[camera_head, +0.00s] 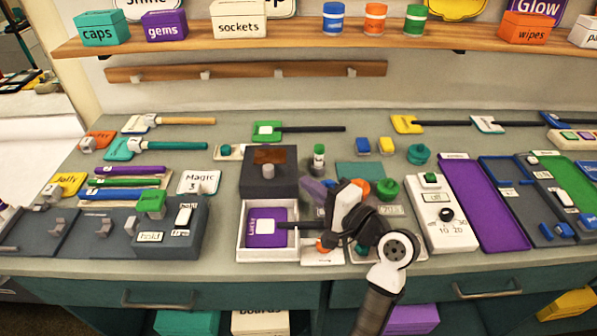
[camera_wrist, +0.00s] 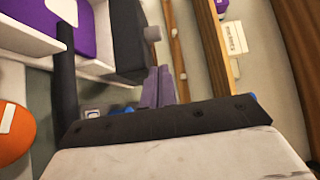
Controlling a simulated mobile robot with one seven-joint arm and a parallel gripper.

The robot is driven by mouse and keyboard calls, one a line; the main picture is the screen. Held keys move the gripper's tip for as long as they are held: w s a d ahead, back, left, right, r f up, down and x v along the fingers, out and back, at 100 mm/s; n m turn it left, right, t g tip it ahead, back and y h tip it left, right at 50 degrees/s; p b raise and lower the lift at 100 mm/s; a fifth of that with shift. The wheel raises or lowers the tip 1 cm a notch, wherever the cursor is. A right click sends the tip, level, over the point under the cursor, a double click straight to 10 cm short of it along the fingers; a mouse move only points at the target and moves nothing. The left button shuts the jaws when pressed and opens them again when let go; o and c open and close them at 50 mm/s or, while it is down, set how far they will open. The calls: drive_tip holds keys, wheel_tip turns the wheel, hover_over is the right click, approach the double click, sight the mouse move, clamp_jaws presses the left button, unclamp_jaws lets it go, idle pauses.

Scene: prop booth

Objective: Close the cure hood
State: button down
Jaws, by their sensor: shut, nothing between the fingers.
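The cure hood (camera_head: 258,188) is a dark grey box with an amber window on top and a light grey knob on its front. It stands behind a white tray (camera_head: 240,236), which is uncovered in front of it. A purple wand head marked "Lucky" (camera_head: 262,219) lies in the tray, its dark handle running out to the right. My gripper (camera_head: 316,190) is shut and empty, just right of the hood. In the wrist view its fingers (camera_wrist: 157,88) show near the hood's dark side (camera_wrist: 127,38) and knob (camera_wrist: 153,33), apart from the knob. The tray (camera_wrist: 98,36) also shows there.
A grey unit with a green block (camera_head: 151,202) stands left of the tray. A white timer box with a black dial (camera_head: 436,222) stands to the right. A green-capped bottle (camera_head: 319,158) stands behind my gripper. A wooden shelf (camera_head: 400,38) hangs above.

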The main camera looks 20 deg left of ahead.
sight(283, 173)
drive_tip(key=p+x, duration=0.2)
drive_tip(key=x, duration=0.6)
drive_tip(key=shift+a+r+p, duration=0.15)
drive_tip(key=shift+p, duration=0.15)
drive_tip(key=shift+w+a, duration=0.15)
drive_tip(key=shift+a, duration=0.05)
